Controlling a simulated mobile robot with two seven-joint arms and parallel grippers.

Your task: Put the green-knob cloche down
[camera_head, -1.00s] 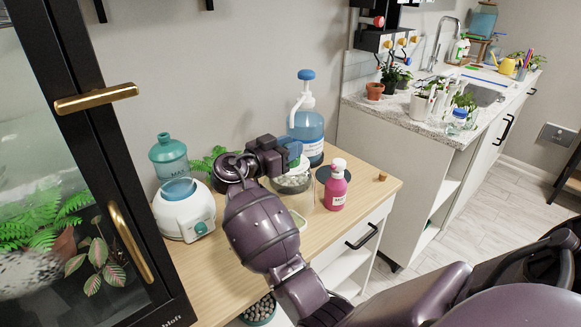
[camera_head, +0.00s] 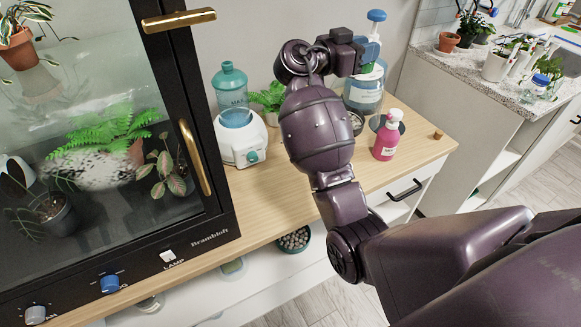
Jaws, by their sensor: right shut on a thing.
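My right gripper (camera_head: 368,56) is shut at the upper right of my arm, in front of the blue pump bottle. A small bit of green, which looks like the knob of the green-knob cloche (camera_head: 369,68), shows just under its fingers. The cloche's clear glass is hard to tell from the blue bottle (camera_head: 364,97) behind it. The gripper is raised above the wooden table top (camera_head: 285,190). My right forearm hides part of the table. My left gripper is not in view.
A white device (camera_head: 240,138), a teal bottle (camera_head: 229,86) and a fern (camera_head: 268,97) stand left. A glass-fronted plant cabinet (camera_head: 205,233) fills the left side. Table space in front is clear.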

